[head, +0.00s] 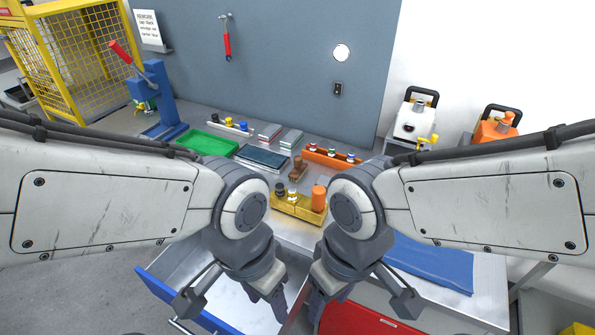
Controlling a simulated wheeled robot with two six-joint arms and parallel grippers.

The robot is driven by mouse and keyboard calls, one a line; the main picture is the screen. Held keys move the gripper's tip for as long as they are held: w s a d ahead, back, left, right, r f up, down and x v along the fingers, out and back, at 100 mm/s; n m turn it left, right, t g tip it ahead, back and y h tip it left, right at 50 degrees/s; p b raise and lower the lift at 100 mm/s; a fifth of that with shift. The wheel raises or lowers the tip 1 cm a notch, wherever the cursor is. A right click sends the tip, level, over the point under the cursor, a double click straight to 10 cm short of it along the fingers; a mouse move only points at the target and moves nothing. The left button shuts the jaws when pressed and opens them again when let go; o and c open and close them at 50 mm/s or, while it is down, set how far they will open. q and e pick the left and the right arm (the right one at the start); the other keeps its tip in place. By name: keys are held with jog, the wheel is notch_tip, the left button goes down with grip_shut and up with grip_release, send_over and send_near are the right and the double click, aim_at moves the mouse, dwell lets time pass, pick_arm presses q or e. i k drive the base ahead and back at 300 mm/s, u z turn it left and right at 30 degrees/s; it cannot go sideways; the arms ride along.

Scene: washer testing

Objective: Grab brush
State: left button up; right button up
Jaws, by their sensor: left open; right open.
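A small brown object (297,168), possibly the brush, stands on the metal workbench between the dark flat tray and the orange rack. It is small in the view, so I cannot tell its bristles. My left gripper (272,300) hangs low over the open drawer, open and empty. My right gripper (316,300) is beside it to the right, also low in front of the bench, open and empty. Both are well apart from the brown object, on the near side of the bench. My wrists partly hide the fingers.
A yellow holder (299,205) with an orange cylinder stands between my arms and the brown object. An orange rack (331,160), green tray (207,142), dark tray (262,158) and blue press (157,95) are behind. The open blue-fronted drawer (185,290) juts out below.

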aim_at(300, 167)
jog(key=u, duration=2.45)
jog(key=k, duration=0.9)
jog(key=z, duration=1.1)
jog(key=i, duration=0.5)
